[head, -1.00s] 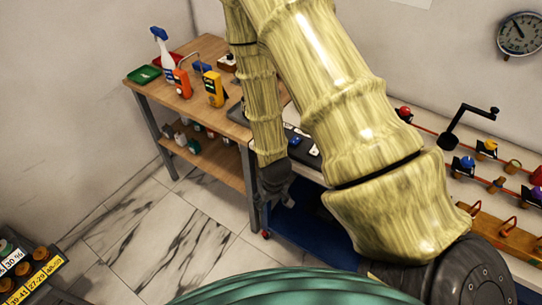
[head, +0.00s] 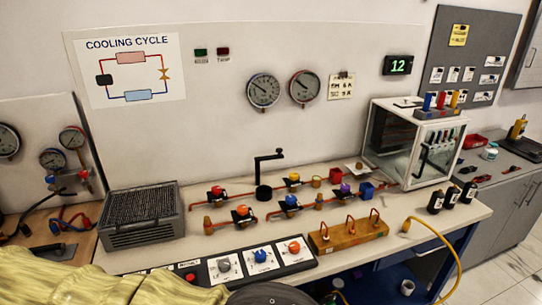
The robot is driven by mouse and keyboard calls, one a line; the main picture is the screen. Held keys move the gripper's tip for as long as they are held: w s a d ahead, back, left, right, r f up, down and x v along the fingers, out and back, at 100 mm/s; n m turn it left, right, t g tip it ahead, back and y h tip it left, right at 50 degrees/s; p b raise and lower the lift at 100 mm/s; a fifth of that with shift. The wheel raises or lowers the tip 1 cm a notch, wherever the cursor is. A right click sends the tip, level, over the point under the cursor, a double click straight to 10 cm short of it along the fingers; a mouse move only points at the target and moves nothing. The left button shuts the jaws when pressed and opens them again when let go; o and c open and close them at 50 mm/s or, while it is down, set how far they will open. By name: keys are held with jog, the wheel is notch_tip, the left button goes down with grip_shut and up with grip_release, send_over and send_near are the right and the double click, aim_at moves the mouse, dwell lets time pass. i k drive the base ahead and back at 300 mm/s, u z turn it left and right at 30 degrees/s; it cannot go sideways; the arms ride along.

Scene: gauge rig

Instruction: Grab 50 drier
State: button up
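I cannot make out a drier marked 50 in the head view. The bench rig (head: 400,218) carries red pipe runs with several coloured valve knobs, among them a blue knob (head: 291,201) and a purple one (head: 345,188). Small copper-coloured fittings (head: 319,202) stand among the pipes; I cannot tell what each is. A wooden block (head: 345,236) with copper loops lies at the front of the bench. My gripper is out of view; only part of my arm shows along the bottom left edge.
A finned grey unit (head: 143,218) sits at the bench's left. A glass-fronted cabinet (head: 410,150) stands at the right, with several black bottles (head: 452,196) before it. A yellow hose (head: 440,240) hangs over the front edge. A switch panel (head: 262,260) lies at the front.

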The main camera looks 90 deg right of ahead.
aim_at(469, 191)
jog(key=z, duration=4.2)
